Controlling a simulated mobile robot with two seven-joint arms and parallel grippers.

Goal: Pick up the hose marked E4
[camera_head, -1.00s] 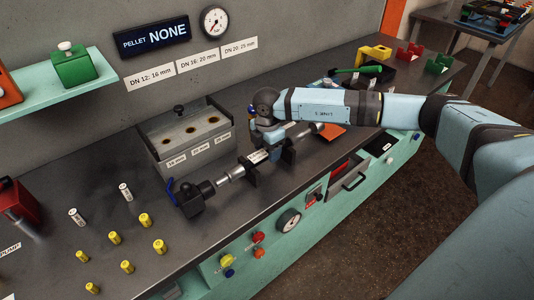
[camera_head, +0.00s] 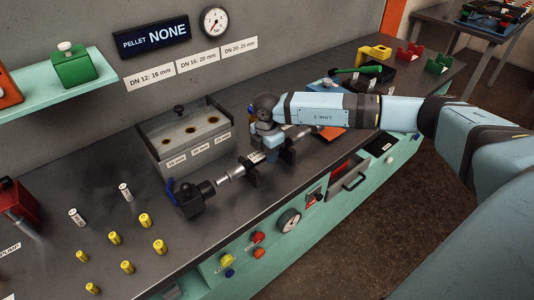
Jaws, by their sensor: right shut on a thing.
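A hose (camera_head: 257,157) with a pale sleeve and metal ends lies along the bench in line with a black clamp block (camera_head: 196,198) with a blue lever. Black supports (camera_head: 249,172) stand along it. Its marking is too small to read, so I cannot tell whether it is E4. My right gripper (camera_head: 272,153) reaches down from above and is shut on the hose near its middle. The gripper and wrist hide part of the hose and its grip point. My left gripper is not in view.
A grey box with three holes (camera_head: 190,130) stands close behind the hose. Green and yellow holders (camera_head: 374,54) are at the far right. Dark bench top is clear around the fittings.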

